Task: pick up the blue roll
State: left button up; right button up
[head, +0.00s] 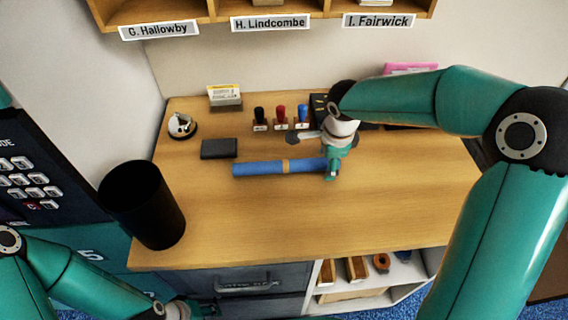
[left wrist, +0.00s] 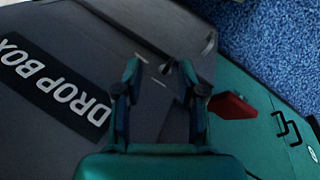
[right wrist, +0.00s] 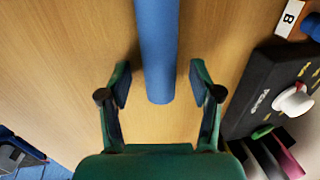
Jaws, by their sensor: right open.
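The blue roll (head: 262,168) lies flat across the middle of the wooden desk, with a tan band (head: 286,166) around it. My right gripper (head: 332,172) is over the roll's right end. In the right wrist view the blue roll (right wrist: 157,50) ends between the two spread fingers of my right gripper (right wrist: 158,88), with a gap on each side. It is open and holds nothing. My left gripper (left wrist: 158,75) is low in front of the desk, its fingers apart and empty, facing a grey front marked "DROP BOX" (left wrist: 58,85).
A black bin (head: 142,205) stands at the desk's left edge. Stamps (head: 281,116), a dark pad (head: 219,148), a card holder (head: 225,97) and a black pen box (right wrist: 270,90) stand behind the roll. The desk's front is clear. Labelled shelves (head: 270,22) hang above.

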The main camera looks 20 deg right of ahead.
jog(key=shift+c, duration=0.2)
grip_shut()
dwell(0.3)
